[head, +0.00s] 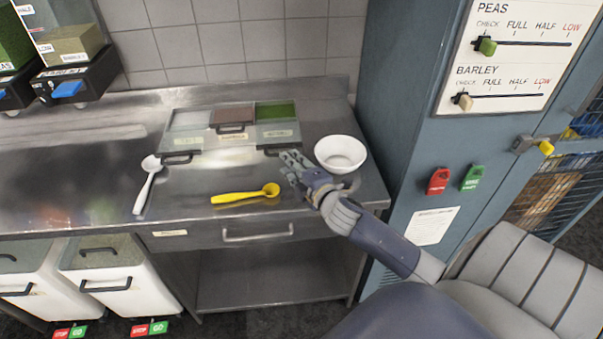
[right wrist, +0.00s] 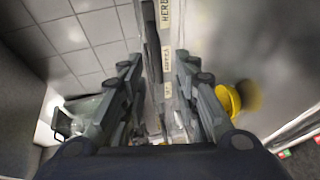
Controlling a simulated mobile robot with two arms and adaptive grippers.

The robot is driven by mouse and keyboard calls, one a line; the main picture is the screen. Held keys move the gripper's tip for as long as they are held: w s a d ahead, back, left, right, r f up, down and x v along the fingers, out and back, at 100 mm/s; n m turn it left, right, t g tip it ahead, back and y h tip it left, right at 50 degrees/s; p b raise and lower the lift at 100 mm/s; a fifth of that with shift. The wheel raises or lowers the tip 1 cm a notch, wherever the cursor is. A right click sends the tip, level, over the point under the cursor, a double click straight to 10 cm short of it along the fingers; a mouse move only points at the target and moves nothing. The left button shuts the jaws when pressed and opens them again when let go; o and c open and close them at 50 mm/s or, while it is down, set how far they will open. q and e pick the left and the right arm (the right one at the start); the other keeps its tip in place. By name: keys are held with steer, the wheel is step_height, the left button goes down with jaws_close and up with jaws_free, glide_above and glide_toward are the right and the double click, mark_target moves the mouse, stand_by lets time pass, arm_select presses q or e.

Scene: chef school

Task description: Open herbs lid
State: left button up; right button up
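The steel container set (head: 203,160) lies at the back of the counter, with white, brown and green compartments side by side. The herbs lid (head: 278,132) is at its right, with a dark handle low at its front; green shows behind it. My right gripper (head: 290,163) hovers beside that handle; contact cannot be told. In the right wrist view its two fingers (right wrist: 157,95) are spread apart, with the herbs label (right wrist: 166,12) beyond the gap. Nothing is seen held. My left gripper is out of view.
A white bowl (head: 341,152) stands right of my right gripper. A yellow spoon (head: 245,195) lies in front of the containers and a white spoon (head: 148,183) at left. A blue cabinet (head: 405,120) bounds the counter on the right. The counter's left part is clear.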

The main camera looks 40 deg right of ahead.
steer(key=shift+v, duration=2.75)
steer(key=s+a+f+m+g+y, duration=0.1)
steer(key=s+a+f+m+g, duration=0.4)
steer(key=s, duration=0.3)
steer(key=s+a+f+m+g+y, duration=0.1)
steer(key=s+a+f+m+g, duration=0.25)
steer(key=s+a, duration=0.4)
steer(key=s+a+f+m+g+y, duration=0.1)
steer(key=s+a+f+m+g, duration=0.35)
steer(key=s, duration=0.45)
step_height(320, 180, down, 27)
steer(key=s+b, duration=0.2)
steer(key=s+d+f+g, duration=0.1)
steer(key=s+d+f, duration=0.1)
steer(key=s+f, duration=1.4)
steer(key=shift+s+d+f+g+h+b, duration=0.25)
steer(key=shift+d+f+g+h+b, duration=0.05)
steer(key=shift+d+f+b, duration=0.15)
